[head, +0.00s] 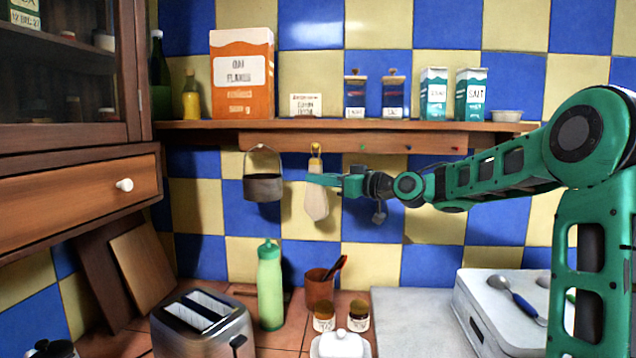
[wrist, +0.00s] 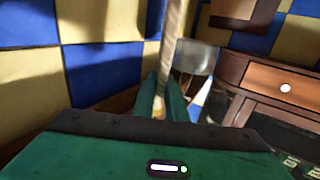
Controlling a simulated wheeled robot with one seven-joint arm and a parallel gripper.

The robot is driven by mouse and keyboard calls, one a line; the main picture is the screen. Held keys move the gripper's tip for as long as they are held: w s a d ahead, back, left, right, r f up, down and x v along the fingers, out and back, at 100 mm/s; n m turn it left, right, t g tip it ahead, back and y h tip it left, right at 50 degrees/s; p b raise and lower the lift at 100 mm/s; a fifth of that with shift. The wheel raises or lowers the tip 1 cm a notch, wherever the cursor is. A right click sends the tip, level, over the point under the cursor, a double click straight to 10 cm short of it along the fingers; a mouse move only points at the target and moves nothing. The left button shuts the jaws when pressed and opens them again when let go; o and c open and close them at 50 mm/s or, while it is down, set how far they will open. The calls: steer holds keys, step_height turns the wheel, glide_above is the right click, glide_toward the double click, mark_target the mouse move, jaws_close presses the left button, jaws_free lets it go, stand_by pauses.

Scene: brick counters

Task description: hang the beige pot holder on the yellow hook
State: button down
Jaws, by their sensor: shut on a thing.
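The beige pot holder (head: 317,204) hangs upright below the hook rail, in front of the tiled wall. My gripper (head: 322,179) reaches in from the right and is shut on it near its upper part. In the wrist view the pot holder (wrist: 173,35) shows edge-on as a pale strip between the fingers (wrist: 161,100). The yellow hook (head: 315,149) is on the rail directly above the pot holder. The top of the pot holder is at the hook, but I cannot tell whether its loop is around the hook.
A dark pot (head: 263,187) hangs just left of the pot holder. Green (head: 362,148), blue (head: 408,148) and red (head: 455,149) hooks are to the right. A shelf (head: 290,125) with boxes runs above. A green bottle (head: 270,290) and toaster (head: 203,325) stand below.

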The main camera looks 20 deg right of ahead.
stand_by(0.4)
steer(key=c, duration=1.7)
jaws_free()
